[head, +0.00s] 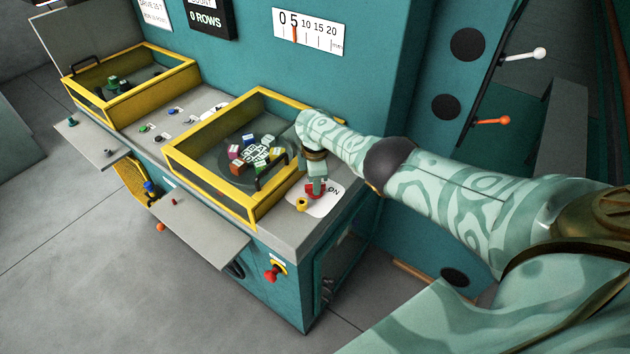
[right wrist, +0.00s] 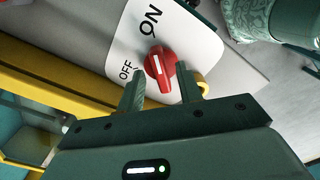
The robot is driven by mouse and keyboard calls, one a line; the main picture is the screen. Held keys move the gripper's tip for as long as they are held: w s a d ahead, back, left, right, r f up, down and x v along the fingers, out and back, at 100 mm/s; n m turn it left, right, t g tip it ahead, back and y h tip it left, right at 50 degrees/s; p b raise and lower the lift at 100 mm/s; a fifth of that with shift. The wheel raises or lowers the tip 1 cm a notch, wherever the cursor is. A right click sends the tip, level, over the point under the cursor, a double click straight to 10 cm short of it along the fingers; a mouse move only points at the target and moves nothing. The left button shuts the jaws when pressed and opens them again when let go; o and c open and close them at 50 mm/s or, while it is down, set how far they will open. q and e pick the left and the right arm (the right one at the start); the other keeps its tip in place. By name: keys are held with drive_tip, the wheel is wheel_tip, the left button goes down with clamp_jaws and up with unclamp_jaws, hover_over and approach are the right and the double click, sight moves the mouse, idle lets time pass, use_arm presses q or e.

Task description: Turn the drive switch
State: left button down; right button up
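The drive switch is a red rotary knob (right wrist: 160,66) with a white line on it. It sits on a white plate (right wrist: 190,42) marked ON and OFF; I cannot tell firmly which mark the line points to. In the head view the plate (head: 327,203) lies at the right end of the console, with the knob partly hidden. My right gripper (head: 316,190) points down over it. In the right wrist view my right gripper (right wrist: 162,88) is open, its fingers apart near either side of the knob, not closed on it. My left gripper is not in view.
A yellow-framed bin (head: 212,196) with coloured blocks stands just left of the switch. A red emergency-style knob (head: 272,273) is on the front below. White (head: 540,53) and orange (head: 504,121) levers are at right.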

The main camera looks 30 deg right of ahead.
wheel_tip(320, 180, up, 8)
drive_tip(key=p, duration=0.6)
wheel_tip(320, 180, up, 8)
drive_tip(key=p, duration=0.3)
drive_tip(key=shift+p, duration=0.35)
drive_tip(key=shift+r, duration=0.1)
